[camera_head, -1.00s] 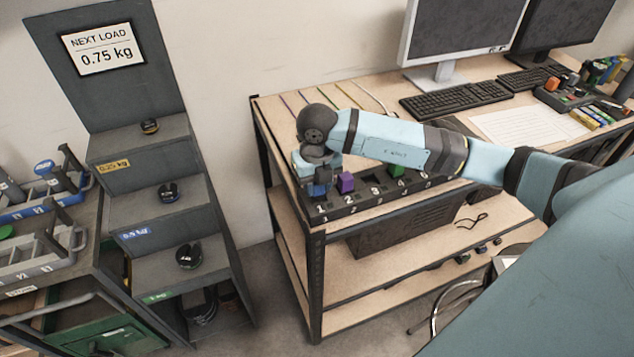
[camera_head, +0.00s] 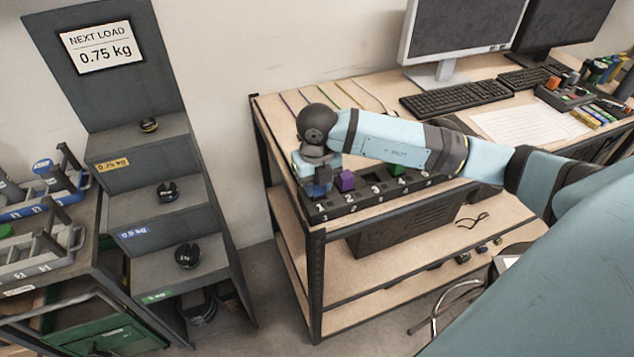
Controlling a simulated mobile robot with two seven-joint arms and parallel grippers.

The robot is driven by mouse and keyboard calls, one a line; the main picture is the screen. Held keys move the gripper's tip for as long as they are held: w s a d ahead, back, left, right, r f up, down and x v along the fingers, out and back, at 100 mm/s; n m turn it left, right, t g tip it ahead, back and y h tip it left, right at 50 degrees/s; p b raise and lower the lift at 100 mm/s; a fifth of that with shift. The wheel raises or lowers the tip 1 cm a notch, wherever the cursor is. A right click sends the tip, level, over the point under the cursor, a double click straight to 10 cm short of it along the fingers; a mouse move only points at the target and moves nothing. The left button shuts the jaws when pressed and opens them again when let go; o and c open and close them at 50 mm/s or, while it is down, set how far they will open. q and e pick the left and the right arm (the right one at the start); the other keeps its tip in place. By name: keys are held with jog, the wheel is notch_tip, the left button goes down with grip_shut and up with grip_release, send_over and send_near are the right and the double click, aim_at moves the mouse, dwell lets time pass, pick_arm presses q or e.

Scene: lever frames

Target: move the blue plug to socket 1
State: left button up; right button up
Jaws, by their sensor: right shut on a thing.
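The dark socket strip (camera_head: 372,199) lies along the front left edge of the wooden desk, with numbers on its front face. My right gripper (camera_head: 320,190) points down at the strip's left end, just behind the label 1, and is shut on the blue plug. The plug is mostly hidden by the fingers, so I cannot tell how far it sits in socket 1. A purple plug (camera_head: 347,181) stands in the strip just right of the gripper, by label 2. A green plug (camera_head: 398,169) shows farther right, partly behind my forearm. My left gripper is out of view.
A keyboard (camera_head: 456,101), monitors and paper sheets lie behind my right arm on the desk (camera_head: 290,112). Thin coloured cables lie at the back. A grey stepped stand (camera_head: 155,225) with dark weights is at left, apart from the desk.

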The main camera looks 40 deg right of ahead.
jog(key=shift+f+b, duration=0.5)
jog(key=shift+b, duration=0.05)
dwell(1.1)
jog(key=o, duration=1.4)
jog(key=shift+r+p, duration=2.05)
jog(key=shift+r, duration=1.5)
